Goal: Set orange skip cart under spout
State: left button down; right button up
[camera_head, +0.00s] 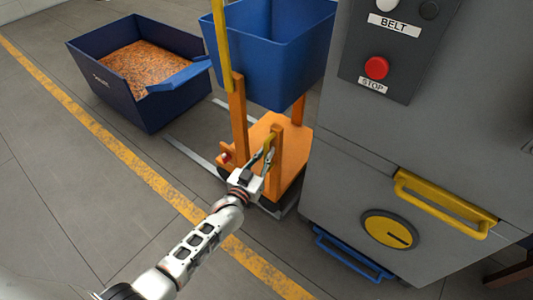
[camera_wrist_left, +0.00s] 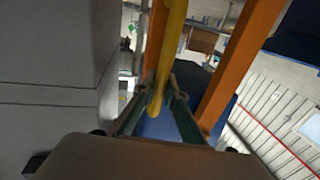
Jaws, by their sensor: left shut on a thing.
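The orange skip cart (camera_head: 292,160) stands on the floor against the left side of the grey machine (camera_head: 330,190). Its orange posts rise around a blue skip (camera_head: 270,50). I cannot make out a spout in either view. My right gripper is not in view.
A dark blue bin (camera_head: 120,100) of orange granules stands at the upper left. White floor lines (camera_head: 190,153) show beside the cart. A yellow floor stripe (camera_head: 110,137) crosses open floor. The machine has a red stop button (camera_head: 376,68), yellow handle (camera_head: 440,205) and yellow dial (camera_head: 388,232).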

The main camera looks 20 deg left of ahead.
aim_at(267, 143)
pick_arm(q)
jog(key=shift+s+d+f, duration=0.2)
jog(key=shift+d, duration=0.1)
jog(key=c, duration=2.1)
grip_release()
jog(key=shift+d, duration=0.1)
jog(key=shift+r, duration=0.1)
jog(key=shift+w+r, duration=0.1)
jog(key=shift+r, duration=0.05)
jog(key=shift+r, duration=0.25)
notch_tip(267, 143, up, 9)
jog(key=shift+r, duration=0.1)
